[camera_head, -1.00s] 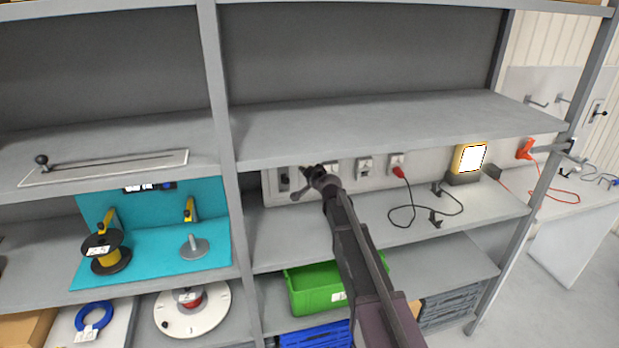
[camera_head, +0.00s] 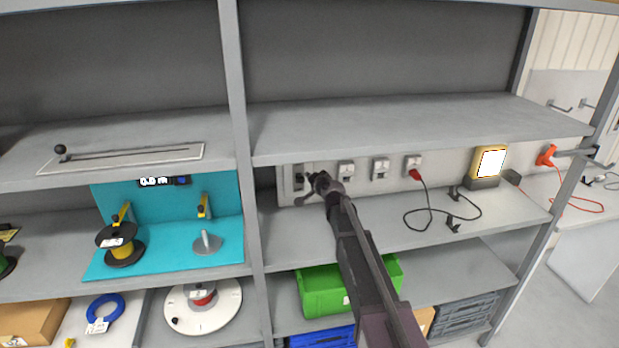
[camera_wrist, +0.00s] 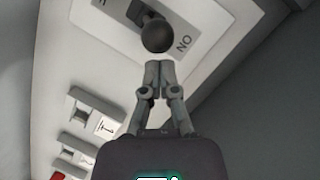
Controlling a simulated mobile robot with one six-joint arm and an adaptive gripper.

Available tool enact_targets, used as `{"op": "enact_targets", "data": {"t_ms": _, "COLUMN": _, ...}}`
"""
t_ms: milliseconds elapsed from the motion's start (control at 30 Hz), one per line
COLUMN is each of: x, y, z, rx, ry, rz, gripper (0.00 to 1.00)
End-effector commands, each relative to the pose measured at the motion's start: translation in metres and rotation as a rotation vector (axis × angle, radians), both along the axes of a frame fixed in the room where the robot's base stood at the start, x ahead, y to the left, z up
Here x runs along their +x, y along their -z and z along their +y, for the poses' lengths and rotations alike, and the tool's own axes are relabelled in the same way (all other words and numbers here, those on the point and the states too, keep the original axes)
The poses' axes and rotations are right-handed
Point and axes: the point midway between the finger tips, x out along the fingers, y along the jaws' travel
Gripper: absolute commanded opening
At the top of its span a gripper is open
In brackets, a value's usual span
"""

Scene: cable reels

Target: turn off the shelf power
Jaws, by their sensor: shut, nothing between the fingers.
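The shelf power switch (camera_head: 298,171) is a pale plate at the left end of the socket strip on the shelf's back wall. In the wrist view its black round knob (camera_wrist: 158,36) sits on a short lever over the plate (camera_wrist: 188,20). "ON" is printed right of the knob; part of another letter shows at the upper left. My gripper (camera_wrist: 153,66) is shut and empty, its fingertips just below the knob in the picture. I cannot tell whether they touch it. In the head view my gripper (camera_head: 301,198) partly covers the switch.
Several sockets (camera_head: 380,169) line the strip; one holds a red plug (camera_head: 415,174) with a black cable. A lit yellow lamp (camera_head: 489,163) stands to the right. A shelf board (camera_head: 420,124) runs above my gripper, with an upright (camera_head: 236,120) to the left. A green bin (camera_head: 320,292) is below.

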Motion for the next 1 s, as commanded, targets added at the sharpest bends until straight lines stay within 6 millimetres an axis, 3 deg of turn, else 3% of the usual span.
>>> {"op": "enact_targets", "data": {"t_ms": 1000, "x": -0.006, "y": 0.011, "z": -0.002, "rx": 0.0, "ry": 0.0, "rz": 0.0, "gripper": 0.0}}
